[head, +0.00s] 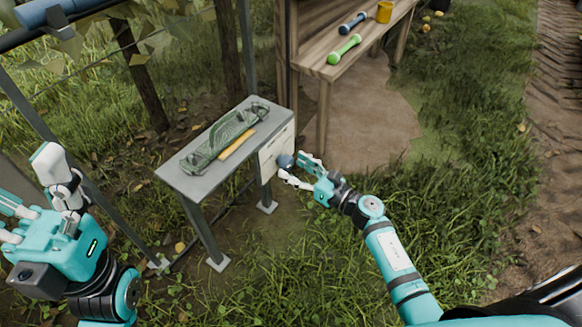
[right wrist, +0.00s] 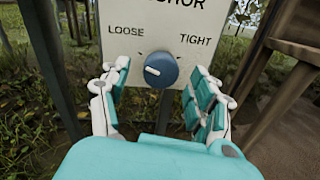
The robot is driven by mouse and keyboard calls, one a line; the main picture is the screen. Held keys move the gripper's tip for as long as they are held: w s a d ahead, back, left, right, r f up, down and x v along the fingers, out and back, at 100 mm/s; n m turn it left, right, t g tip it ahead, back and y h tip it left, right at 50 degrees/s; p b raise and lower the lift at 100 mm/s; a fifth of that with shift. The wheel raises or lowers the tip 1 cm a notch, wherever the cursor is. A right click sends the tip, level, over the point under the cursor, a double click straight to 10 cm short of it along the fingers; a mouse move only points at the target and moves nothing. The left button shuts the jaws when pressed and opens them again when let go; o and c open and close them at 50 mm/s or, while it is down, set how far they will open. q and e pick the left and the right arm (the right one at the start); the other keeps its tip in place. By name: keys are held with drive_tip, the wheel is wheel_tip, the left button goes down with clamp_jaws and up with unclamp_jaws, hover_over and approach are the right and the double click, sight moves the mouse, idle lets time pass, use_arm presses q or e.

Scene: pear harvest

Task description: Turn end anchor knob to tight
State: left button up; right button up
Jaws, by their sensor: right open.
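The end anchor knob (head: 285,161) is a round blue dial on a pale panel on the side of a grey metal stand. In the right wrist view the knob (right wrist: 161,71) sits between the words LOOSE and TIGHT. Its white mark points left, towards the LOOSE side. My right gripper (right wrist: 160,80) is open, with one finger on each side of the knob; a gap shows on both sides. My right gripper also shows at the panel in the head view (head: 300,170). My left gripper (head: 32,180) is at the far left, fingers spread and empty, away from the stand.
A green tool or netted holder (head: 222,138) and a yellow-brown strip (head: 237,146) lie on the stand's top (head: 180,176). A wooden bench (head: 330,72) behind holds a green bar, a blue bar and a yellow cup. Grass is clear in front of the stand.

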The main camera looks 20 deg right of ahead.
drive_tip(key=shift+x, duration=0.85)
drive_tip(key=shift+c, duration=0.4)
drive_tip(key=c, duration=1.1)
